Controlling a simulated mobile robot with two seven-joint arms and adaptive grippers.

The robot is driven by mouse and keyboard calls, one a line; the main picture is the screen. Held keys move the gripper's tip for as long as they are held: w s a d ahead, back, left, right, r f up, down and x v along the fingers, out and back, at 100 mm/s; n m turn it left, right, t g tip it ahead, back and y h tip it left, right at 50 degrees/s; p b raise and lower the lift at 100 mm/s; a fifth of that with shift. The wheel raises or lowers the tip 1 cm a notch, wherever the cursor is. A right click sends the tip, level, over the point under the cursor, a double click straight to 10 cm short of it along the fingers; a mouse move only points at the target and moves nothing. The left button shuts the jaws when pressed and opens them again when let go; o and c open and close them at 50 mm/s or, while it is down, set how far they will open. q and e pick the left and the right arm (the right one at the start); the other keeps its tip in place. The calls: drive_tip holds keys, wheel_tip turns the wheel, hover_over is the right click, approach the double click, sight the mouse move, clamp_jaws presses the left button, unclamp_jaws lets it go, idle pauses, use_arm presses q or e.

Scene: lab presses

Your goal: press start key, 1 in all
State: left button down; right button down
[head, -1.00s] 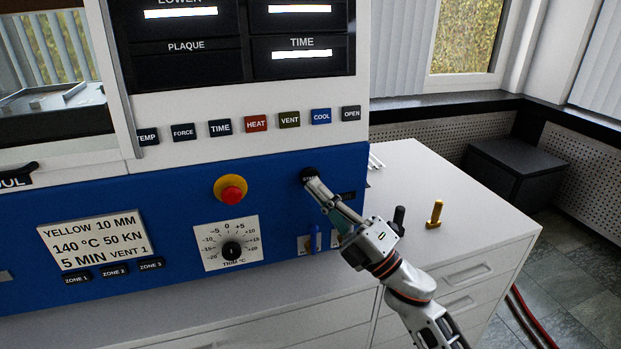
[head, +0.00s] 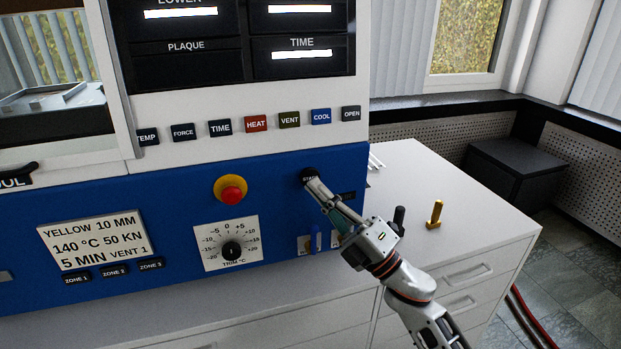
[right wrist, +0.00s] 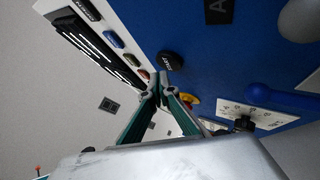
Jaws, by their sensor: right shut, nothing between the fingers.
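The start key (head: 309,174) is a round black button on the blue panel, right of the red emergency button. It also shows in the right wrist view (right wrist: 169,61), with white lettering on its face. My right gripper (head: 313,184) is shut and empty, its fingertips just below the key in the head view. In the right wrist view its green-sided fingers (right wrist: 156,82) end close beside the key. I cannot tell whether they touch it. My left gripper is not in view.
A red emergency button (head: 233,190) on a yellow collar and a trim dial (head: 232,250) sit to the left. A row of labelled keys (head: 255,123) runs above. A yellow peg (head: 435,214) stands on the white cabinet top (head: 470,235) at right.

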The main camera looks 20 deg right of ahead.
drive_tip(key=shift+w, duration=0.1)
drive_tip(key=shift+w, duration=0.35)
drive_tip(key=shift+w, duration=0.35)
idle(0.7)
drive_tip(key=shift+s, duration=0.8)
drive_tip(key=shift+s, duration=0.1)
